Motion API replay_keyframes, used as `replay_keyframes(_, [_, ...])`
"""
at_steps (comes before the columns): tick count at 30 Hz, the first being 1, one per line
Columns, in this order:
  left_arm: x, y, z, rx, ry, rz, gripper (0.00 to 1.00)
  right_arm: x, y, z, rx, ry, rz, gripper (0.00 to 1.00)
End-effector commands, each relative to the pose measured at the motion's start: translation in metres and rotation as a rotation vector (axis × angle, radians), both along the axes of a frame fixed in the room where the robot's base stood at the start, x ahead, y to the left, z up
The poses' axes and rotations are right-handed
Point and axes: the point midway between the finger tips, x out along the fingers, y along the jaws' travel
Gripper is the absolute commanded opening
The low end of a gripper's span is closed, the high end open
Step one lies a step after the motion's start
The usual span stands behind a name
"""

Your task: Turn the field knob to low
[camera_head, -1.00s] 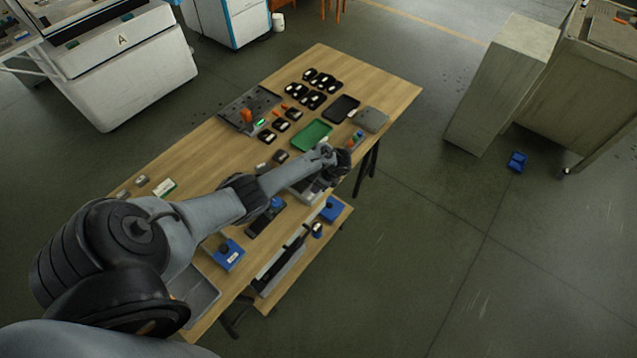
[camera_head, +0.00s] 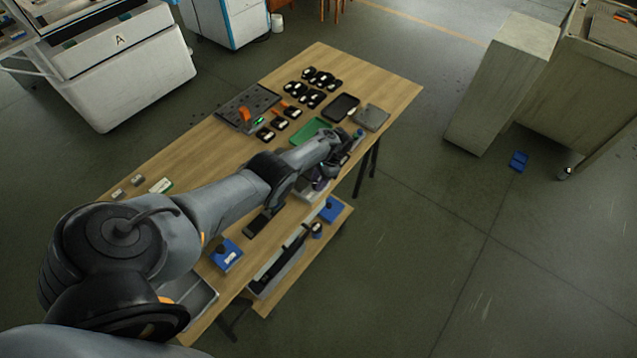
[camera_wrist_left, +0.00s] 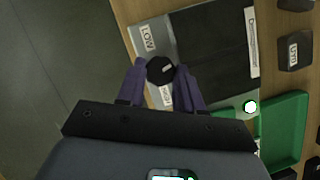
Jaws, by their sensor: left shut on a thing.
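The field knob (camera_wrist_left: 160,70) is round and black, on a light grey panel (camera_wrist_left: 181,35) in the left wrist view. A short white mark shows on the knob's right side. A LOW label (camera_wrist_left: 147,38) sits above it and a second, partly covered label (camera_wrist_left: 166,97) below it. My left gripper (camera_wrist_left: 161,76) has its purple fingers on either side of the knob, shut on it. In the head view, my left gripper (camera_head: 323,174) is over the device at the table's right edge, and my arm hides the knob. My right gripper is not in view.
A green tray (camera_wrist_left: 284,128) lies close to the panel. The wooden table (camera_head: 205,160) also carries black parts (camera_head: 313,97), a dark tray (camera_head: 341,108) and a grey box (camera_head: 371,117). A blue box (camera_head: 226,255) is nearer.

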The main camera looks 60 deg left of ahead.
Motion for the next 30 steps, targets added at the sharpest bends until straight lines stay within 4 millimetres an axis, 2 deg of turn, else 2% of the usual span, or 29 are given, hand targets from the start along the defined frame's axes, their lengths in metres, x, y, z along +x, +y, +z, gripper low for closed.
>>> replay_keyframes(12, [0.0002,0.0019,-0.0010,0.001,-0.002,0.198,0.05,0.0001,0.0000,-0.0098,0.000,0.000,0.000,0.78])
replay_keyframes(29, [0.0002,0.0024,-0.0005,0.001,-0.003,0.225,0.05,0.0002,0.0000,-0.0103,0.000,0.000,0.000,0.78])
replay_keyframes(30, [0.0002,0.0024,-0.0005,0.001,-0.003,0.225,0.42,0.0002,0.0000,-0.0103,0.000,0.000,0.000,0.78])
